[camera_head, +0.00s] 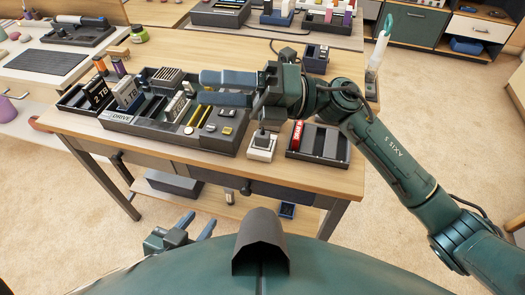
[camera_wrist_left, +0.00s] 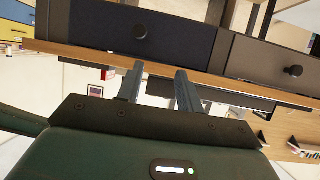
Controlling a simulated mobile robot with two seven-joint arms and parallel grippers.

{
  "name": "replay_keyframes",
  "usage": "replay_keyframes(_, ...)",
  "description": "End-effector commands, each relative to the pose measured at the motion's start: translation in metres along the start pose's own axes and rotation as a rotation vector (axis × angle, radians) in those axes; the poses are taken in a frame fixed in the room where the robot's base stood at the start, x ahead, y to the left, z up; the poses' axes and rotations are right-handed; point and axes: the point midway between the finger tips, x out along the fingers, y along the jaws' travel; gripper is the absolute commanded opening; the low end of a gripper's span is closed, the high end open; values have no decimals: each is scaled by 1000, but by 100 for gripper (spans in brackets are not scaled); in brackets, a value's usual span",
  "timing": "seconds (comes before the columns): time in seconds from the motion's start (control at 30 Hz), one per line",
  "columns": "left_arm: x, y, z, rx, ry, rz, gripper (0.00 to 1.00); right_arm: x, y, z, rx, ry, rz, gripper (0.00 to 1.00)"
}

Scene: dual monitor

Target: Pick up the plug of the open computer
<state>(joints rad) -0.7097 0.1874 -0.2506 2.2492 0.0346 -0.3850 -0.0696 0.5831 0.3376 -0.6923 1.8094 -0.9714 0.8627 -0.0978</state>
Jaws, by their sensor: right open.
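A black plug (camera_head: 262,138) stands in a white socket block (camera_head: 261,151) at the table's front edge, below my right wrist. Another dark plug-like piece with a cable (camera_head: 288,52) shows behind my right gripper. A long dark open case (camera_head: 205,146) full of parts lies left of the socket; I cannot tell whether it is the open computer. My right gripper (camera_head: 203,87) is open above this case, its fingers pointing left. My left gripper (camera_head: 197,225) is open and empty below and in front of the table; its parted fingers also show in the left wrist view (camera_wrist_left: 160,80).
A small black tray (camera_head: 330,160) with a red item lies right of the socket. Drives marked 2 TB (camera_head: 98,95) and 1 TB (camera_head: 128,92) stand at the left. The wooden table's front edge (camera_head: 300,184) and drawers lie before my left gripper.

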Motion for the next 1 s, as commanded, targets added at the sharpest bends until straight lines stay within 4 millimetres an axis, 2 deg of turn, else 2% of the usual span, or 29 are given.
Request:
replay_keyframes(0.03, 6, 1, 13, 3, 12, 3, 36, -1, -16, -10, -110, 124, -75, 49)
replay_keyframes(0.13, 9, 2, 20, 9, 33, 7, 36, -10, -40, -21, -295, 366, -245, 49)
replay_keyframes(0.23, 12, 4, 26, 16, 54, 11, 36, -34, -65, -19, -455, 587, -449, 49)
replay_keyframes(0.3, 14, 5, 30, 20, 68, 13, 36, -58, -77, -10, -543, 719, -601, 49)
replay_keyframes(0.4, 15, 6, 34, 25, 85, 16, 36, -90, -85, 8, -626, 859, -802, 49)
replay_keyframes(0.5, 16, 7, 35, 28, 98, 18, 36, -116, -83, 24, -667, 947, -956, 49)
replay_keyframes(0.6, 15, 7, 35, 30, 104, 19, 36, -131, -78, 34, -685, 992, -1047, 49)
replay_keyframes(0.77, 17, 8, 36, 36, 105, 21, 36, -135, -89, 34, -686, 1012, -1081, 49)
replay_keyframes(1.0, 22, 10, 42, 56, 98, 27, 36, -128, -132, 18, -686, 1010, -1076, 49)
